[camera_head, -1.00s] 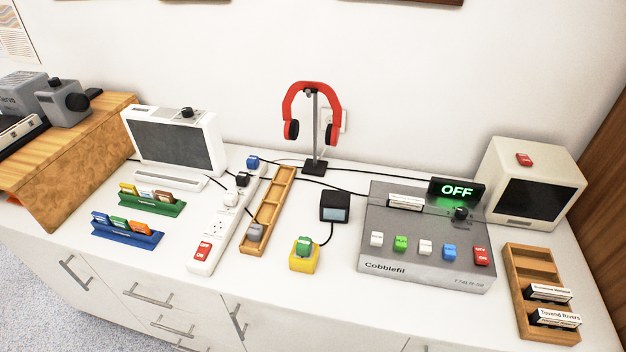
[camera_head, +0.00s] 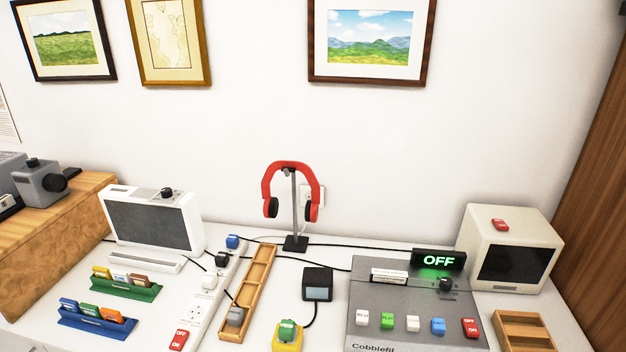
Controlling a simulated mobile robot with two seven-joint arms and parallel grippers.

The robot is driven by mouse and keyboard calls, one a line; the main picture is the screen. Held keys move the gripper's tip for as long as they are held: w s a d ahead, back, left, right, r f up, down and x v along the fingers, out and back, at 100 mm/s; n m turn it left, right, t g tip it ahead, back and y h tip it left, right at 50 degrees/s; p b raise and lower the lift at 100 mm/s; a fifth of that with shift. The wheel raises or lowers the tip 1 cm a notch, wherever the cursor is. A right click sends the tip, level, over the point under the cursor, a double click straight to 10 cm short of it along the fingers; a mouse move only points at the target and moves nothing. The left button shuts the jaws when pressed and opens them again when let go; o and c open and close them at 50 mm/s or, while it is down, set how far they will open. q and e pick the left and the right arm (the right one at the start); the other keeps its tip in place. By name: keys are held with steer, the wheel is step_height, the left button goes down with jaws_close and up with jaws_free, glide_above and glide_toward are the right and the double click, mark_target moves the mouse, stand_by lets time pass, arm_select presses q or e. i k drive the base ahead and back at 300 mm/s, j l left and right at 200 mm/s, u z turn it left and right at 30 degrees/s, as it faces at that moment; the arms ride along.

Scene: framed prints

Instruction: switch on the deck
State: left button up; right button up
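The grey deck (camera_head: 400,338), lettered "Cobblefil", sits on the white counter at the lower right. Its display (camera_head: 438,261) reads OFF in green. A row of keys runs along it: white, green, white, blue, and a red OFF/ON switch (camera_head: 470,327) at the right end. A black knob (camera_head: 445,284) is below the display, and a labelled cassette (camera_head: 389,276) shows at the deck's top left. The deck's front edge is cut off by the frame. Neither of my grippers is in view.
A white power strip (camera_head: 197,310) with a red switch (camera_head: 178,340) and several plugs lies left of centre. A wooden tray (camera_head: 263,270), headphones on a stand (camera_head: 294,243), a white speaker-like box (camera_head: 196,205) and a cream monitor (camera_head: 480,219) stand around. Framed prints (camera_head: 368,83) hang above.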

mark_target(471, 327)
steer(key=z, duration=1.25)
